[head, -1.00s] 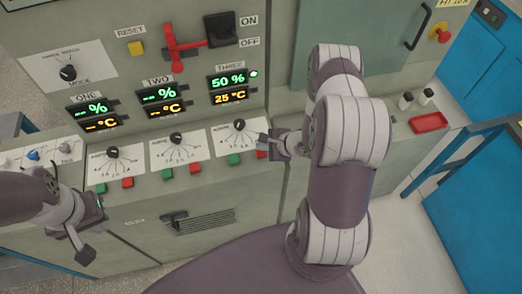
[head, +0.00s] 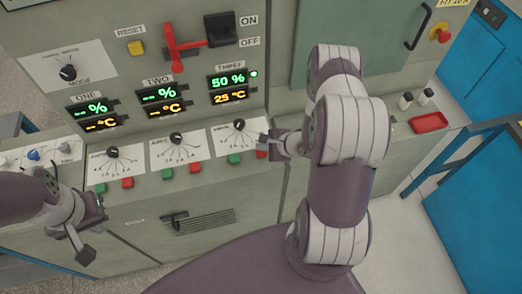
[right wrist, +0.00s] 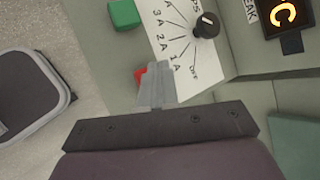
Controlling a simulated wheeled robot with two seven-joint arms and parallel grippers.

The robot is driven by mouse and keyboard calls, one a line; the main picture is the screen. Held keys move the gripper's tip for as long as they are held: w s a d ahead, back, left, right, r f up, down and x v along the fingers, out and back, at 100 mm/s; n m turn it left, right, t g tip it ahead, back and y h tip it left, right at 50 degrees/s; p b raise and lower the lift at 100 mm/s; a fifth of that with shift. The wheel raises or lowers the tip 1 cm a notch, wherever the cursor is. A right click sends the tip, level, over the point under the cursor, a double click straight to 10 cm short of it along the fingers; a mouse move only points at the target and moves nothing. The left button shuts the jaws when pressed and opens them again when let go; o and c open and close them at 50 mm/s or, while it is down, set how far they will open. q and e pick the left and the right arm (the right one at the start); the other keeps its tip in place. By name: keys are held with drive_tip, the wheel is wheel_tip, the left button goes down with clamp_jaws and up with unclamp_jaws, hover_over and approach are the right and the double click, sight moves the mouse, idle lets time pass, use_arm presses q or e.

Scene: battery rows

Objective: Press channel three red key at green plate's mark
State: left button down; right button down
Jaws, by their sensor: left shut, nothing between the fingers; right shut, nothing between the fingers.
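The channel three red key (head: 262,154) is on the sloped front panel, partly hidden by my right gripper (head: 267,141). In the right wrist view the red key (right wrist: 140,76) shows only as a small red patch behind the shut fingers (right wrist: 156,82). I cannot tell whether they touch it. The channel three display (head: 231,80) reads 50 % in green and 25 °C in orange, with a green light lit beside it. The channel three knob (head: 239,125) is above the keys. My left gripper (head: 86,255) is shut and empty, in front of the cabinet at lower left.
The channel three green key (head: 234,159) is left of the red one. Channels one and two have their own knobs and keys, and their displays show dashes. A red lever (head: 178,50) stands out above. A red tray (head: 429,122) lies on the right ledge.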

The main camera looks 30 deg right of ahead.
sight(263, 153)
drive_tip(key=shift+f, duration=0.25)
drive_tip(key=shift+f, duration=0.45)
idle(0.7)
drive_tip(key=shift+r+p, duration=0.7)
drive_tip(key=shift+r, duration=0.15)
wheel_tip(263, 153, up, 5)
drive_tip(key=p, duration=0.5)
drive_tip(key=shift+r, duration=0.1)
idle(0.6)
